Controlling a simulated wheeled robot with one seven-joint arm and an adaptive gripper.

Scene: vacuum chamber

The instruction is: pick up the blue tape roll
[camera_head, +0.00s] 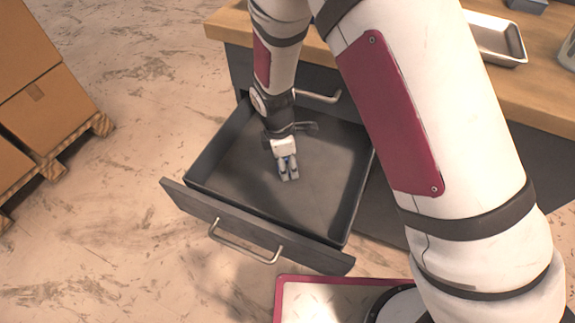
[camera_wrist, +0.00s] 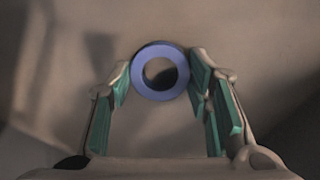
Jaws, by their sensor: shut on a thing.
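The blue tape roll (camera_wrist: 160,94) is a blue-violet ring with an open centre in the wrist view. It sits between the tips of my two green-padded fingers, which touch it on its left and right sides. My gripper (camera_head: 289,174) is shut on it, pointing down inside the open drawer (camera_head: 215,147) in the head view. There the roll is mostly hidden by the fingers. I cannot tell whether the roll touches the drawer floor or hangs just above it.
The drawer is dark grey, pulled out below a wooden worktop (camera_head: 548,96), with a metal handle (camera_head: 245,247) in front. Its visible floor looks otherwise empty. A metal tray (camera_head: 500,42) lies on the worktop. Cardboard boxes (camera_head: 38,110) stand on a pallet at left.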

